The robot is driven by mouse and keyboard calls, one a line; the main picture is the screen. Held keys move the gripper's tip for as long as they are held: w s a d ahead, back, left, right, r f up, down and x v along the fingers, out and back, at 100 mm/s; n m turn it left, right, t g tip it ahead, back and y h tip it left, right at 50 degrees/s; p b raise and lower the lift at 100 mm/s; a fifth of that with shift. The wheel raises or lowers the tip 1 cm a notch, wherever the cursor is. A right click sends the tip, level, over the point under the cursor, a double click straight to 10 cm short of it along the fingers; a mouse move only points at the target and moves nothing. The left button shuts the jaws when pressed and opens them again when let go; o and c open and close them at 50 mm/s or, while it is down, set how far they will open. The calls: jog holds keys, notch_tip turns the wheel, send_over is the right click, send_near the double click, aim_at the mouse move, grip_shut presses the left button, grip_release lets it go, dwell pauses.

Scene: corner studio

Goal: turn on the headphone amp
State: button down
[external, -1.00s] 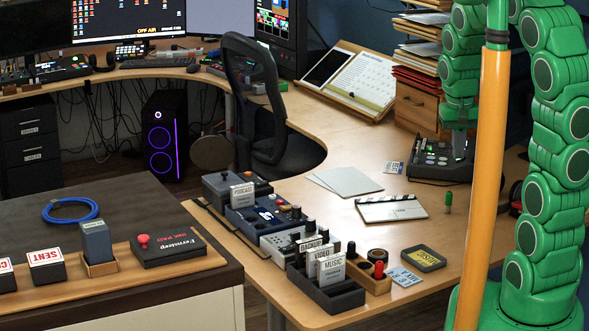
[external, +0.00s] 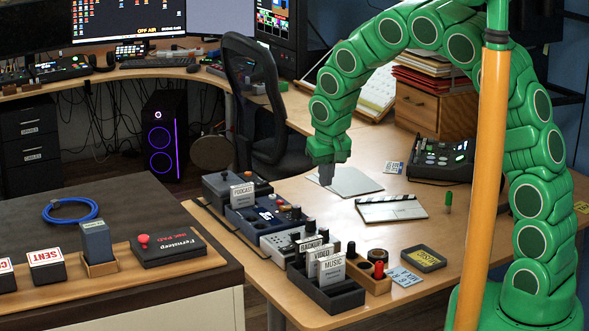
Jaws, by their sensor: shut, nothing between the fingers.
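My gripper (external: 327,181) points down in the external view, shut and empty, above the desk near the loose grey sheets (external: 352,184). To its left, a row of small boxes with knobs and switches runs along the desk's edge: a grey box (external: 217,188), a blue box (external: 240,221) and a pale box (external: 275,247). The gripper is apart from all of them, to the right of the blue box. I cannot tell which of them is the headphone amp, and its switch is too small to read.
A black tray (external: 336,298) with upright labelled cards and a wooden block (external: 378,284) with knobs stand at the front. A clapperboard (external: 391,208) lies right of the gripper. A black console (external: 436,172) sits behind it. A chair (external: 250,100) stands at the left.

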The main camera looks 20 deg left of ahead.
jog(key=n, duration=0.1)
send_over(287, 247)
jog(key=s+d, duration=0.3)
notch_tip(287, 247, down, 3)
jog(key=shift+w+r+y, duration=0.2)
jog(key=shift+y, duration=0.1)
jog(key=x, duration=0.9)
jog(key=d+x, duration=0.1)
jog(key=x, duration=0.4)
jog(key=shift+s+f, duration=0.1)
jog(key=shift+s, duration=0.05)
jog(key=shift+f, duration=0.2)
jog(key=shift+s+a+r, duration=0.25)
jog(key=shift+s+a, duration=0.25)
jog(key=shift+a, duration=0.05)
